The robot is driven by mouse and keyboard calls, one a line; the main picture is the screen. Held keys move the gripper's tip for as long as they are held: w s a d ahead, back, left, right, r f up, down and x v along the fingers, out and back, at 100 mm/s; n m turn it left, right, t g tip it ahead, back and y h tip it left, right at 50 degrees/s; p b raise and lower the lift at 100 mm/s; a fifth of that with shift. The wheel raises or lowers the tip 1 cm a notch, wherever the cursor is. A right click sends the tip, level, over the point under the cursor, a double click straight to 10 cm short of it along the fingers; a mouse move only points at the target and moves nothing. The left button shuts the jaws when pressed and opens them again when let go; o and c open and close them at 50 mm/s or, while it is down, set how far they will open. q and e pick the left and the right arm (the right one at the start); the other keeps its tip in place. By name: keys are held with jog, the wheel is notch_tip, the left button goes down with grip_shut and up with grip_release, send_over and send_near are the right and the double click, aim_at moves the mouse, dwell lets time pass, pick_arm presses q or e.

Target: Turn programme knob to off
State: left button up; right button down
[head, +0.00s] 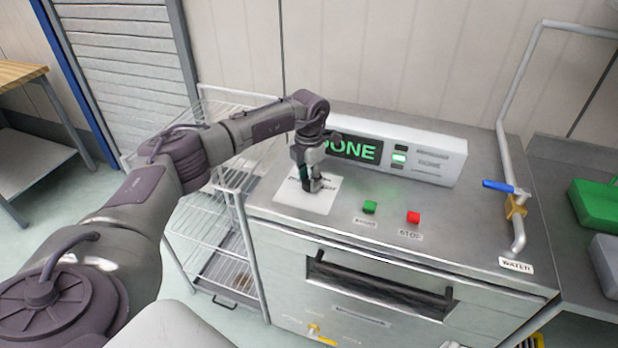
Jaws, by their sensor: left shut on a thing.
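The programme knob is mostly hidden under my left gripper (311,185), which points down at a white label plate (290,197) on top of the steel machine (460,230). My left gripper is shut on the knob. The knob's setting cannot be read, as the gripper covers most of the plate's lettering. Behind it, a display (362,149) reads "DONE" in green, its left edge covered by my arm. My right gripper is not in view.
A green button (369,206) and a red stop button (413,217) sit right of the plate. A water pipe with a blue-handled valve (498,186) stands at the right. A wire rack (205,235) is at the left. Green (597,207) and grey containers lie far right.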

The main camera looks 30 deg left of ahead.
aim_at(309, 180)
pick_arm(q)
jog(key=n, duration=0.5)
jog(key=shift+r+n+p, duration=0.1)
jog(key=shift+n+p, duration=0.2)
jog(key=n+p, duration=0.1)
jog(key=n, duration=0.4)
jog(key=shift+n, duration=0.3)
jog(key=o, duration=1.1)
jog(key=shift+o, duration=0.2)
notch_tip(309, 180, up, 12)
